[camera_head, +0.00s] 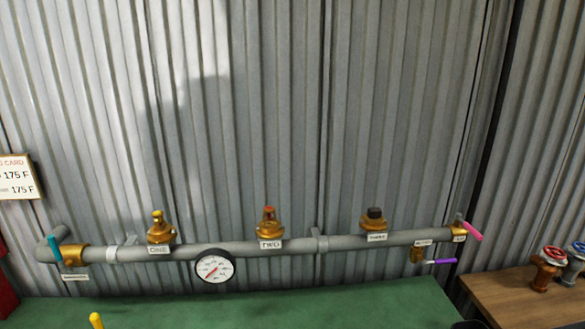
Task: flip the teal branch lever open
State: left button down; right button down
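The teal branch lever (54,248) is at the left end of the grey pipe. It stands nearly upright, tilted a little, beside a brass valve body (73,257). A small white label (75,277) sits below it, too small to read. Neither of my grippers shows in the head view.
The grey pipe (200,251) runs along the corrugated wall with brass valves labelled ONE (160,232), TWO (269,225) and THREE (374,220). A gauge (213,267) hangs below it. Pink (473,231) and purple (440,262) levers are right. A yellow object (96,320) stands in front.

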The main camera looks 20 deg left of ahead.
aim_at(52, 243)
jog(key=k+j+u, duration=0.1)
jog(key=u, duration=0.9)
